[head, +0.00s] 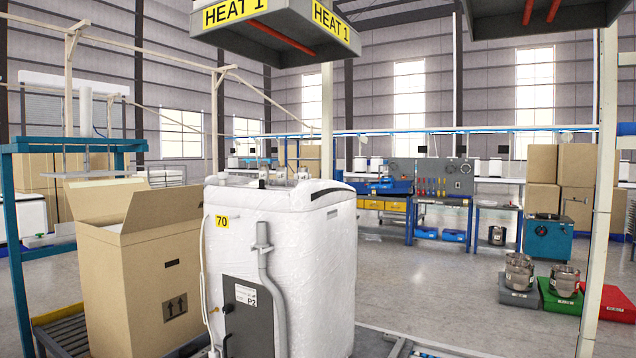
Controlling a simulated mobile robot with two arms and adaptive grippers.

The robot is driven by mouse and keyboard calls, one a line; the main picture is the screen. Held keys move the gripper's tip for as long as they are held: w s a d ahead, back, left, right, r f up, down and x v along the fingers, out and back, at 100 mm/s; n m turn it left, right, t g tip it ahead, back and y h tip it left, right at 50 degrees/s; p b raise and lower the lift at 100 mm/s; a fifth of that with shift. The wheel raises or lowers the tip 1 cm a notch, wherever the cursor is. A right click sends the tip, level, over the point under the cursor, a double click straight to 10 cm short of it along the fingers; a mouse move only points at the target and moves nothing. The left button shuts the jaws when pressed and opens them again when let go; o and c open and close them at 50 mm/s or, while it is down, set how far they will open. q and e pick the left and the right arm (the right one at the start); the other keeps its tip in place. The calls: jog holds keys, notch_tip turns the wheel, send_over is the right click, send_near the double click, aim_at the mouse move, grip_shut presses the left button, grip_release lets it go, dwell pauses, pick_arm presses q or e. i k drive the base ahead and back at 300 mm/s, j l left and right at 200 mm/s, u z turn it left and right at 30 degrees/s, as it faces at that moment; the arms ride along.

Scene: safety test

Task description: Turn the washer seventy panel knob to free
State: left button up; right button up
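The washer (325,240) stands upright near the centre, white and seemingly wrapped in film. A yellow tag (221,221) on it reads 70. A dark grey panel (238,292) sits low on its facing side, with a white label (247,297) marked P2. A small black part (228,308) shows at the panel's left edge; I cannot tell whether it is the knob or how it is turned. A grey hose (267,268) runs down over the panel's right side. Neither of my grippers is in view.
An open cardboard box (150,275) stands close on the washer's left, on rollers (60,335). A hood marked HEAT 1 (270,25) hangs above. A pale post (600,190) stands at right. Pots on coloured bases (560,295) sit on the right floor; open floor lies between.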

aim_at(228, 309)
jog(key=i+j+z, duration=0.1)
jog(key=j+z, duration=0.2)
jog(key=i+j+z, duration=0.1)
jog(key=j+z, duration=0.55)
jog(key=j, duration=0.15)
jog(key=j+z, duration=0.2)
jog(key=j, duration=2.6)
